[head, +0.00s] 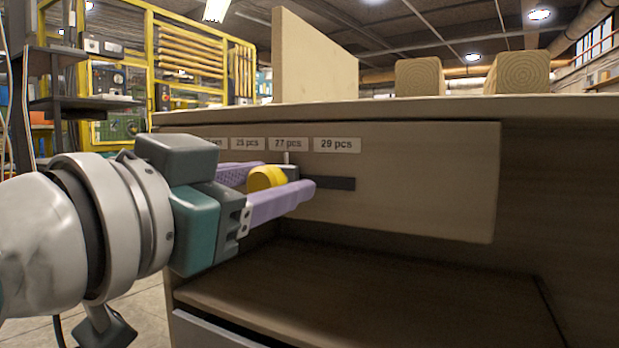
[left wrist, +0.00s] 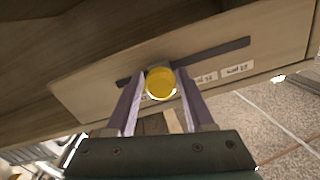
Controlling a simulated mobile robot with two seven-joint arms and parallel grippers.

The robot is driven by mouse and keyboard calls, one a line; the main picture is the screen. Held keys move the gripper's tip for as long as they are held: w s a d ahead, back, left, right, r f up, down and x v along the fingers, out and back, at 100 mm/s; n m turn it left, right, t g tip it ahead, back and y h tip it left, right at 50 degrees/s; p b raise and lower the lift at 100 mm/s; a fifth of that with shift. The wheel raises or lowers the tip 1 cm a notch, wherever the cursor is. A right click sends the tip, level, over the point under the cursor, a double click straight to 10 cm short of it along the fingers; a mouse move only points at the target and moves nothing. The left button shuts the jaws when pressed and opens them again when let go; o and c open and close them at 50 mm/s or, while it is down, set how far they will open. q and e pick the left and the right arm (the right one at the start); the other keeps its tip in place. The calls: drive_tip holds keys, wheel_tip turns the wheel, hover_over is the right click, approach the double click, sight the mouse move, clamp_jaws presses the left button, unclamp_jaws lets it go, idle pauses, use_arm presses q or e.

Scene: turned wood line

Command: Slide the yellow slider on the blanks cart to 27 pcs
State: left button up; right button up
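The yellow slider (head: 268,178) is a round knob on a dark slot (head: 340,184) in the cart's pale wooden front panel (head: 420,185). A thin white pointer (head: 286,157) stands above it, just under the "27 pcs" label (head: 288,144). My left gripper (head: 275,186) has its purple fingers on both sides of the knob. In the left wrist view the knob (left wrist: 160,83) sits between the fingertips (left wrist: 160,76), which appear to press on it. The knob's base is hidden by the fingers. My right gripper is not in view.
The "25 pcs" label (head: 247,143) lies left and the "29 pcs" label (head: 337,145) right of the pointer. Below the panel is an open dark shelf (head: 380,290). Wooden blanks (head: 419,76) stand on the cart top. A yellow frame (head: 190,50) stands behind.

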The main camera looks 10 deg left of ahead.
use_arm(q)
drive_tip(key=shift+o, duration=1.2)
drive_tip(key=shift+s+a, duration=0.15)
drive_tip(key=shift+s, duration=0.1)
drive_tip(key=p+v, duration=0.3)
drive_tip(key=v, duration=0.6)
drive_tip(key=shift+s, duration=0.15)
drive_tip(key=shift+r+p, duration=0.1)
drive_tip(key=shift+p, duration=0.2)
drive_tip(key=s+a+r+n+g+y+p, duration=0.2)
drive_tip(key=s+r+g+p, duration=0.3)
drive_tip(key=r+p, duration=1)
drive_tip(key=s+a+r+n+g+y+p, duration=0.2)
drive_tip(key=s+r+g+p, duration=0.45)
drive_tip(key=p, duration=1.55)
drive_tip(key=s+a+r+n+g+y+p, duration=0.1)
drive_tip(key=s+a+r+g+y+p, duration=0.2)
drive_tip(key=r+p, duration=1.25)
wheel_tip(320, 180, up, 31)
drive_tip(key=t+h+p, duration=0.1)
drive_tip(key=p, duration=3.6)
drive_tip(key=shift+s+f, duration=0.15)
drive_tip(key=shift+s, duration=0.3)
